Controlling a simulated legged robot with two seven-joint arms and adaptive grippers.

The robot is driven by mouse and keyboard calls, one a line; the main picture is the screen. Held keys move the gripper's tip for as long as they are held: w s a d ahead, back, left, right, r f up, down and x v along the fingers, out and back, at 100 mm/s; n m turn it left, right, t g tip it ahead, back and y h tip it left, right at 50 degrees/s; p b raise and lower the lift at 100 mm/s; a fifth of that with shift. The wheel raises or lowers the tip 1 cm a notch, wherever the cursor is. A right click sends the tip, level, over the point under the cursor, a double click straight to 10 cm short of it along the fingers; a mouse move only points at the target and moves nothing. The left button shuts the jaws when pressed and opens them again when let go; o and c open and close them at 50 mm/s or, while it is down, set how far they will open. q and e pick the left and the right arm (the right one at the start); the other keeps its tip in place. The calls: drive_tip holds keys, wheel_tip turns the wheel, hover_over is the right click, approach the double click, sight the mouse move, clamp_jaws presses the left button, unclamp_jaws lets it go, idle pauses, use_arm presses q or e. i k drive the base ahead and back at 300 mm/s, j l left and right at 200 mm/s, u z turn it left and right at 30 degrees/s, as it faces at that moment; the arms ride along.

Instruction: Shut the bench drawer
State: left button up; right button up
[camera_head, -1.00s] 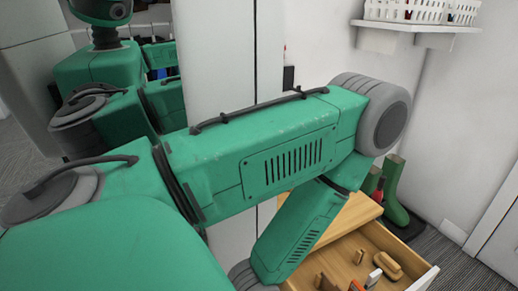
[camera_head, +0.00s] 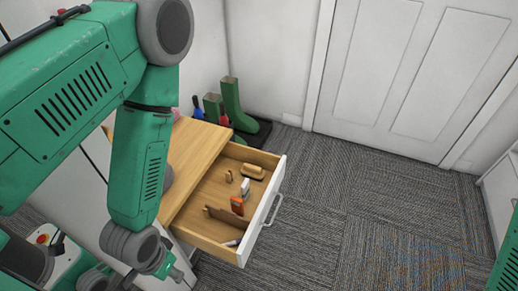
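The bench drawer (camera_head: 268,208) stands pulled open, with a white front and a grey bar handle (camera_head: 268,210) facing right. Its wooden inside shows several small items. The wooden bench (camera_head: 190,155) is behind it, partly hidden by my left arm. My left gripper (camera_head: 172,270) hangs at the bottom of the picture, left of the drawer's front corner and apart from the handle. Only a small part of it shows, so its opening cannot be told. My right gripper is out of view.
In the drawer lie a brush (camera_head: 253,171) and an orange item (camera_head: 237,205). Green boots (camera_head: 233,105) stand on a dark tray behind the bench. Grey carpet (camera_head: 345,215) is clear right of the drawer, up to a white door (camera_head: 410,75).

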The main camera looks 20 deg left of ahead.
sight(193, 225)
drive_tip(key=i+l, duration=0.2)
drive_tip(key=i, duration=0.15)
drive_tip(key=i+l, duration=0.15)
drive_tip(key=i, duration=0.2)
drive_tip(key=i+l, duration=0.2)
drive_tip(key=i, duration=0.2)
drive_tip(key=i+l+u, duration=0.1)
drive_tip(key=u, duration=0.4)
drive_tip(key=i+l+u, duration=0.2)
drive_tip(key=u, duration=0.3)
drive_tip(key=i+l+u, duration=0.2)
drive_tip(key=u, duration=1.65)
